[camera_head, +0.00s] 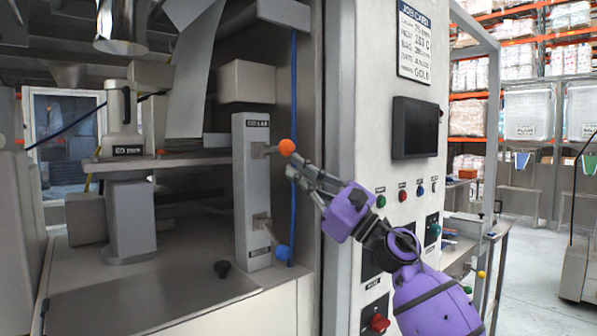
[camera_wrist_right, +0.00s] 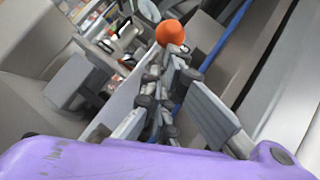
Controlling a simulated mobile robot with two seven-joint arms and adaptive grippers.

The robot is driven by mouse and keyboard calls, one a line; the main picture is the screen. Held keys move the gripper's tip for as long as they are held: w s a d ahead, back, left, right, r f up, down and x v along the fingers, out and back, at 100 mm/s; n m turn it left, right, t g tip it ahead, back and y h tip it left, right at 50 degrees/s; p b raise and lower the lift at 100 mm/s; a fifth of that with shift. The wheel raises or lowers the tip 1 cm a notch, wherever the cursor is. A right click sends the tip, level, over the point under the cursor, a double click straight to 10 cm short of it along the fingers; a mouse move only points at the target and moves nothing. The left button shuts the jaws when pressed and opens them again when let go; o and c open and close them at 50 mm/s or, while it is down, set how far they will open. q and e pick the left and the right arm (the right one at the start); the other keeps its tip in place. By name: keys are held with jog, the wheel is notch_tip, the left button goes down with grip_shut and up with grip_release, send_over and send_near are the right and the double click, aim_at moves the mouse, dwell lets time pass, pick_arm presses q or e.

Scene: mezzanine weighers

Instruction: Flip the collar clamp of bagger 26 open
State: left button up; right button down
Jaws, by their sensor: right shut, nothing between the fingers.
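A grey upright panel (camera_head: 254,195) on the machine carries two levers. The upper lever ends in an orange ball knob (camera_head: 287,147) that sticks out to the right. The lower lever ends in a blue ball knob (camera_head: 282,252). The small labels are too blurred to read surely. My right gripper (camera_head: 294,168) is shut and empty, its fingertips just below and right of the orange knob. In the right wrist view the orange knob (camera_wrist_right: 170,33) is right at the fingertips (camera_wrist_right: 174,58); I cannot tell whether they touch. My left gripper is not in view.
A control cabinet with a dark screen (camera_head: 415,128), buttons and a red knob (camera_head: 379,323) stands right of the levers, close to my right arm. A blue cable (camera_head: 294,75) hangs behind the knobs.

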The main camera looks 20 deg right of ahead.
jog(key=shift+s+r, duration=0.1)
jog(key=shift+r, duration=0.25)
jog(key=shift+s+d+r+h+p, duration=0.1)
jog(key=shift+s+r+h+p, duration=0.1)
jog(key=shift+r+p, duration=0.5)
jog(key=shift+s+d+r+h+p, duration=0.1)
jog(key=shift+s+r+h+p, duration=0.15)
jog(key=shift+r, duration=0.95)
dwell(0.3)
